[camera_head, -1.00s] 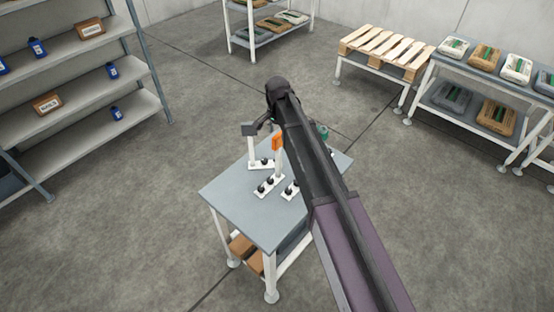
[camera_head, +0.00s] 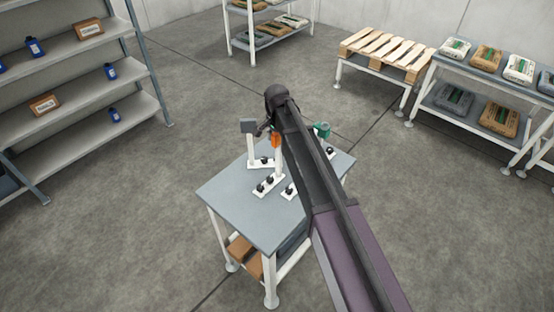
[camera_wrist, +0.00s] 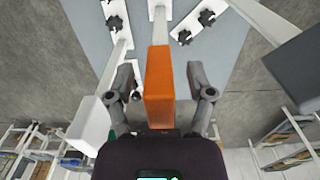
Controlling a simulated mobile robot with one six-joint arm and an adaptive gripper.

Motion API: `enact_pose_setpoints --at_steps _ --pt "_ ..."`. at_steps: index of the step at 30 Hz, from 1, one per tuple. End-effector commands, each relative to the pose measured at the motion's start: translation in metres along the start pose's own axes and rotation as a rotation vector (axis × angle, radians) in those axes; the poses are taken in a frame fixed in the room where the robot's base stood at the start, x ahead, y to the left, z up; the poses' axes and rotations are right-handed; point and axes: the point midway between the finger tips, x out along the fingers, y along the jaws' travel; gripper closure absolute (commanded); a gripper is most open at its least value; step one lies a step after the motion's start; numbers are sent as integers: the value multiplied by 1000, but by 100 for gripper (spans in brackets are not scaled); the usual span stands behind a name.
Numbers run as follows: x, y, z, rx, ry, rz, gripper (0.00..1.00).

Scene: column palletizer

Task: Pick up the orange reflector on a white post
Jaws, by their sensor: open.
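The orange reflector (camera_head: 275,140) stands on a white post (camera_head: 279,161) on the grey table, partly covered by my arm in the head view. In the wrist view the reflector (camera_wrist: 159,82) is in the middle of the picture, with its white post (camera_wrist: 160,27) running away toward the table. My gripper (camera_wrist: 161,74) is open, with one finger on each side of the reflector. Gaps show between the reflector and both fingers, so it is not clamped. In the head view my gripper is mostly hidden behind my wrist.
A grey block (camera_head: 248,126) on a white post stands just left of the reflector. A green device (camera_head: 322,131) stands to the right. The grey table (camera_head: 237,208) is bare at its front left. Shelves (camera_head: 88,78), a wooden pallet (camera_head: 385,52) and a bench stand farther off.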

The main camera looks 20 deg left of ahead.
Motion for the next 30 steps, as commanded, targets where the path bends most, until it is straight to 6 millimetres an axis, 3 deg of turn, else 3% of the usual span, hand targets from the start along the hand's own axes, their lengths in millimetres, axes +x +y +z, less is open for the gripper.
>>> enact_pose_setpoints --at_steps 16,17,21,24,30 --pt "0 0 0 0 0 0 31" --pt "0 0 0 0 0 0 34" --pt "0 0 0 0 0 0 76" --pt "0 0 0 0 0 0 100" --pt "0 0 0 0 0 0 100"
